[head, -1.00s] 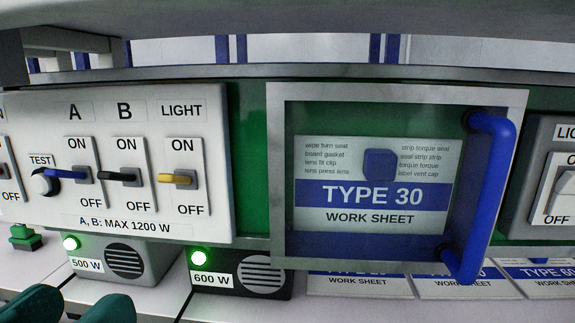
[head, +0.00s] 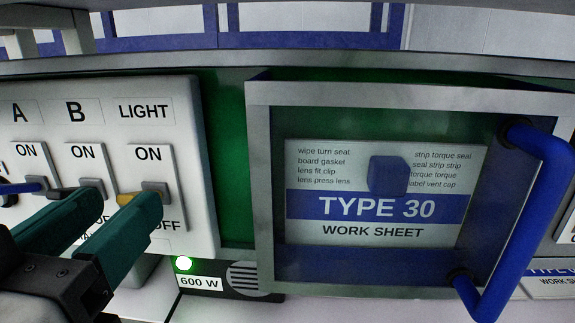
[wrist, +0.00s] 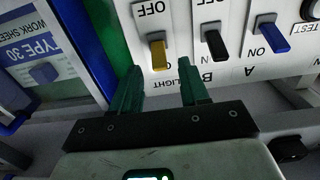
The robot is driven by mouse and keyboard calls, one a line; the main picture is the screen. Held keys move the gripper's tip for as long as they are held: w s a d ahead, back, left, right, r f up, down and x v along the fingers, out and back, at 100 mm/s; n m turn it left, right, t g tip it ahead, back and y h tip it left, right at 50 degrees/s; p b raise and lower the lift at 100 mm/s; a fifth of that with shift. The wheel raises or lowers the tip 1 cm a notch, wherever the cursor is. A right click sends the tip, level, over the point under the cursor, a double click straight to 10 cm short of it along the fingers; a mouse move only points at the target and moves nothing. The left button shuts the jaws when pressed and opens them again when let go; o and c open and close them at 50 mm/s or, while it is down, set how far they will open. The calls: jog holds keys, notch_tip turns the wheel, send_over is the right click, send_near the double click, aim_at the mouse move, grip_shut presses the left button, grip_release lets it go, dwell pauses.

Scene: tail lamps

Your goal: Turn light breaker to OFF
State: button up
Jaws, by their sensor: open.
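The LIGHT breaker is a yellow lever (head: 125,198) on a grey pivot in a white plate, with ON above and OFF below. One finger partly hides it in the head view. The wrist view is upside down; there the yellow lever (wrist: 158,55) extends from its pivot away from the OFF label. My gripper (head: 118,205) is open, with two teal fingers pointing at the panel. In the wrist view, the lever lies between and just beyond the fingertips (wrist: 158,72); I see no contact.
Black breaker B (wrist: 215,45) and blue breaker A (wrist: 272,38) sit beside LIGHT. A framed TYPE 30 work sheet door with a blue handle (head: 545,150) projects to the right. A 600 W box (head: 212,283) with a lit green lamp is below.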

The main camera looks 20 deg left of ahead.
jog(key=shift+x, duration=1.1)
jog(key=shift+c, duration=0.4)
grip_shut()
